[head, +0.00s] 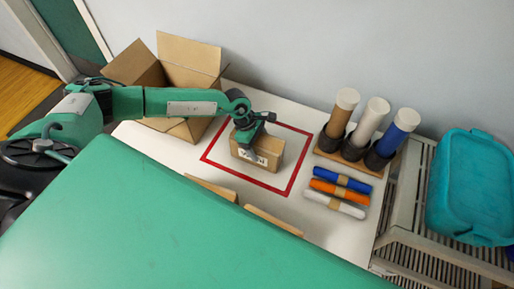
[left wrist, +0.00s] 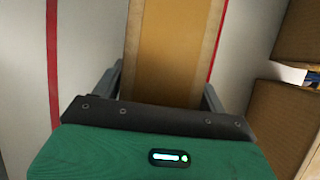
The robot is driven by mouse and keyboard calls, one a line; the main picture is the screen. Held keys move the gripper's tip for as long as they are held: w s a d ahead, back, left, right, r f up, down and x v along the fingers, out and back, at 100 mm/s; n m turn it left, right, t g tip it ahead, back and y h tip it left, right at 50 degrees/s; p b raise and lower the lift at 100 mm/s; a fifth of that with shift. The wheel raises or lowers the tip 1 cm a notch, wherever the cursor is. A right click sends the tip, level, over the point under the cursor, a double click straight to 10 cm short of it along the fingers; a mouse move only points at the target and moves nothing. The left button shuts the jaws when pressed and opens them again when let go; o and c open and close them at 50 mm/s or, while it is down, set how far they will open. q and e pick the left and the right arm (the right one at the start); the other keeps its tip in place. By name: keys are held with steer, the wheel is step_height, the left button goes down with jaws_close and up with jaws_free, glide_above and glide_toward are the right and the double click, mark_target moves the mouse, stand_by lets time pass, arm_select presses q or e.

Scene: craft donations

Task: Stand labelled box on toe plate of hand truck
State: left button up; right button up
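The labelled box (head: 268,146), a small cardboard carton with a white label on its front, stands upright on the white table inside a red square outline. My left gripper (head: 250,134) is over the left part of the box, reaching down at its top. In the left wrist view the box's tan top (left wrist: 168,55) lies between the two fingers of my left gripper (left wrist: 163,85), one finger along each side. I cannot tell whether the fingers press on it. My right gripper is in neither view. I see no hand truck or toe plate in these views.
An open cardboard box (head: 190,70) stands behind my left arm. Three capped tubes stand in a wooden rack (head: 346,160) to the right, with rolls (head: 338,187) in front. A teal bin (head: 472,185) is at far right. Cardboard flaps (head: 272,220) show at the near edge.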

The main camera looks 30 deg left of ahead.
arm_select(q)
steer(key=c, duration=1)
steer(key=shift+o, duration=0.2)
steer(key=shift+w+r, duration=0.1)
